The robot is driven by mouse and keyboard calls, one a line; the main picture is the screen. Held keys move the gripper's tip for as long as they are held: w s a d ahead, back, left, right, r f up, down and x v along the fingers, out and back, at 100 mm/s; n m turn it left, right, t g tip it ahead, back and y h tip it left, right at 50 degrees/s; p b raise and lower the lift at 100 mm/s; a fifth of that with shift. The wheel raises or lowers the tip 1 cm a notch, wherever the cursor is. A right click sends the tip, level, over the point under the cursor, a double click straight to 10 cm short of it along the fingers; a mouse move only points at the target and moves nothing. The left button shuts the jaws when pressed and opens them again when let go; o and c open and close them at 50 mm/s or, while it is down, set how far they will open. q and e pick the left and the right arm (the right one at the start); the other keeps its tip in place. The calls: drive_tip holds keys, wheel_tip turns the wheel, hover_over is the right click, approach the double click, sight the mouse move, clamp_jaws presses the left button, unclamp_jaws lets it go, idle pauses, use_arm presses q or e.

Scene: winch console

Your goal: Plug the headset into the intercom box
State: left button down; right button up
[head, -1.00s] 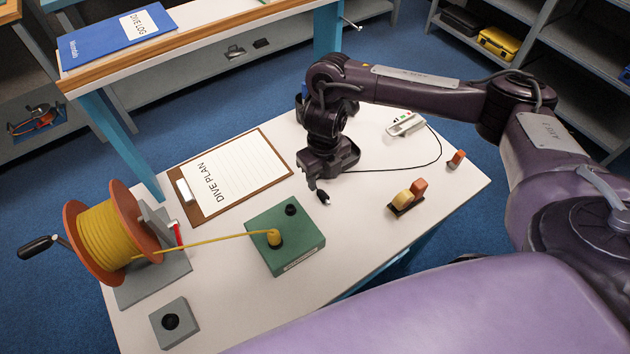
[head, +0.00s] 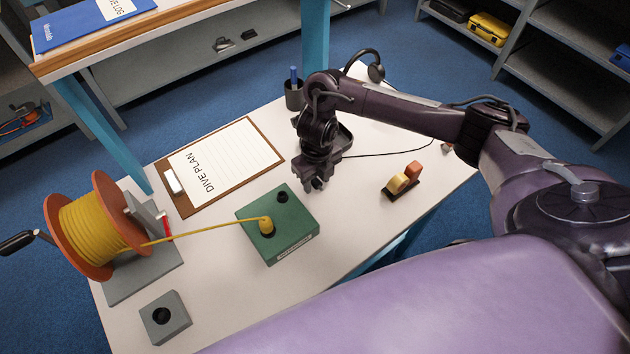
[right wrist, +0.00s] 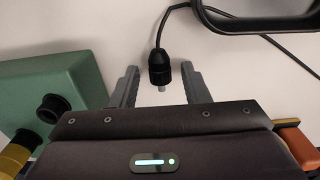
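The headset plug (right wrist: 160,66) is black with a short metal tip, and its cable leads away at the top of the right wrist view. My right gripper (right wrist: 161,80) is open, one finger each side of the plug with a gap on both sides. In the head view my right gripper (head: 317,185) is low over the table, just right of the green box, and hides the plug. The green box (head: 290,242), seemingly the intercom box, has an empty black socket (head: 282,197) and a yellow plug (head: 266,226) seated. The headset (head: 375,71) is partly behind my arm. My left gripper is out of view.
An orange reel (head: 98,225) of yellow cable stands at the left, its line running to the green box. A grey box (head: 166,318) with a black socket sits in front. A clipboard (head: 222,165), pen cup (head: 294,95) and yellow-and-orange blocks (head: 403,179) are nearby.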

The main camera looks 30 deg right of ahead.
clamp_jaws()
drive_tip(key=shift+r, duration=0.1)
